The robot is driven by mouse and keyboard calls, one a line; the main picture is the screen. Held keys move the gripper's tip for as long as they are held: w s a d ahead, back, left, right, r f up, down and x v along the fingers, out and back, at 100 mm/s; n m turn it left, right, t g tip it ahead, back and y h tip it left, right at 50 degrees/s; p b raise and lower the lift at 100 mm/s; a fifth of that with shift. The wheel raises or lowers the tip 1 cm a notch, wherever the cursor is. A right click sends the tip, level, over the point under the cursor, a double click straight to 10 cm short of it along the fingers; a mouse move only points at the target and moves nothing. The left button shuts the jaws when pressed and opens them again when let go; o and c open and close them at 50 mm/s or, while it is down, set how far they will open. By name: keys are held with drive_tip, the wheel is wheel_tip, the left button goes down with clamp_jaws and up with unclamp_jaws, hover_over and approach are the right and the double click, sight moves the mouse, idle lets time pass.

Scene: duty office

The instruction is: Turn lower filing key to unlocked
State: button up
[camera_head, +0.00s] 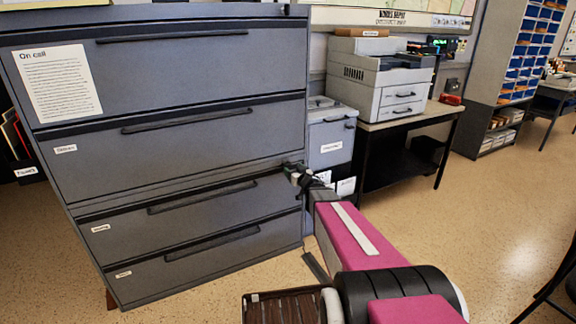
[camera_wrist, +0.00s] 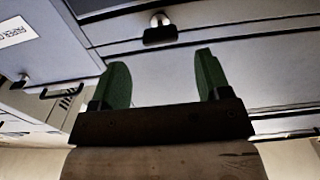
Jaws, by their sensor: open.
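The grey filing cabinet (camera_head: 215,150) stands at the left in the head view, with wide drawers stacked one above another. A key with a black head (camera_wrist: 160,35) sits in a silver lock on the cabinet front in the wrist view. My gripper (camera_head: 295,172) is at the cabinet's right edge, near the lower drawers. In the wrist view my gripper (camera_wrist: 161,62) shows two green fingers spread apart. The key appears between and beyond the fingertips, not gripped. In the head view my gripper hides the lock area.
A small grey cabinet (camera_head: 330,140) stands right of the filing cabinet; it also shows at the left in the wrist view (camera_wrist: 35,65). A printer (camera_head: 385,80) sits on a table behind. Open speckled floor (camera_head: 500,200) lies to the right.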

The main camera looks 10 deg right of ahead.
sight(289, 165)
drive_tip(key=x, duration=0.6)
drive_tip(key=shift+w+a, duration=0.1)
drive_tip(key=shift+w, duration=0.2)
drive_tip(key=c, duration=0.9)
